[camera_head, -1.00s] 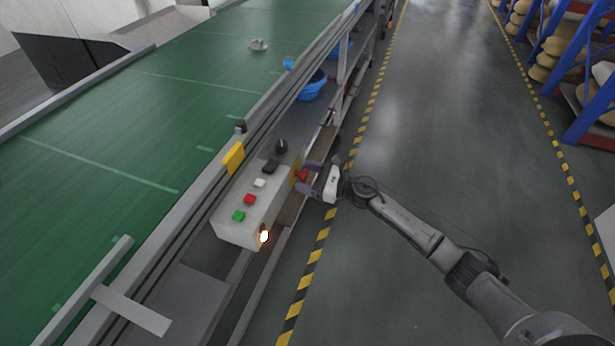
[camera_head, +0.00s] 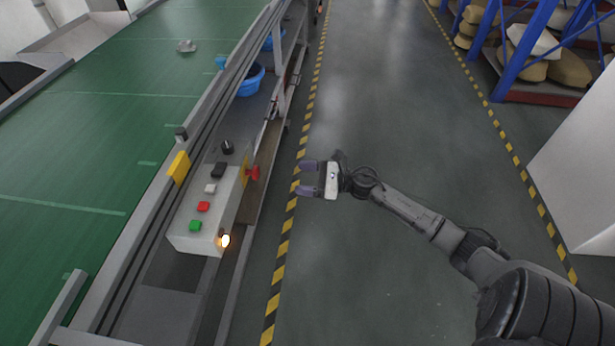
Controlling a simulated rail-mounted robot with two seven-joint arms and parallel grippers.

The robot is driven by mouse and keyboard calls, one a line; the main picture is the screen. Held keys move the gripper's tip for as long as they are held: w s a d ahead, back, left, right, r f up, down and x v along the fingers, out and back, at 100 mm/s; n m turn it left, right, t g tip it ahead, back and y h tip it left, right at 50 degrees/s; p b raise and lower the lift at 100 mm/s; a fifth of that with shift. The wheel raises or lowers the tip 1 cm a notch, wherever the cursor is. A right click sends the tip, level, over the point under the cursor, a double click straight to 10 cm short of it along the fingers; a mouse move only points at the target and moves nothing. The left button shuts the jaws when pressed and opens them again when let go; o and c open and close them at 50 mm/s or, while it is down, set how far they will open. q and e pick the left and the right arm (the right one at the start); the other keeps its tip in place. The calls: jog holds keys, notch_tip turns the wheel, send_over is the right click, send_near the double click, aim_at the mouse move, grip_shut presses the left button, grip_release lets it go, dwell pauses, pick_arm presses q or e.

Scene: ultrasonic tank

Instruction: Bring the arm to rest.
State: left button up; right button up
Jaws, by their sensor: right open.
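My right gripper (camera_head: 308,178) is open and empty, with its two purple fingertips pointing left. It hangs over the floor and the yellow-black striped line, to the right of the control box (camera_head: 196,243). My right arm (camera_head: 410,212) reaches in from the lower right. My left gripper is not in view.
The box carries green (camera_head: 195,225), red (camera_head: 203,207) and white (camera_head: 210,188) buttons, and an orange lamp (camera_head: 225,240) glows. A green conveyor (camera_head: 90,150) runs at left. Blue bowls (camera_head: 251,80) sit beside it. Blue racks (camera_head: 520,50) and a white cabinet (camera_head: 585,170) stand at right. The aisle floor is clear.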

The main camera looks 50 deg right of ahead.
jog(key=shift+s+d, duration=0.2)
jog(key=shift+s, duration=0.15)
dwell(0.5)
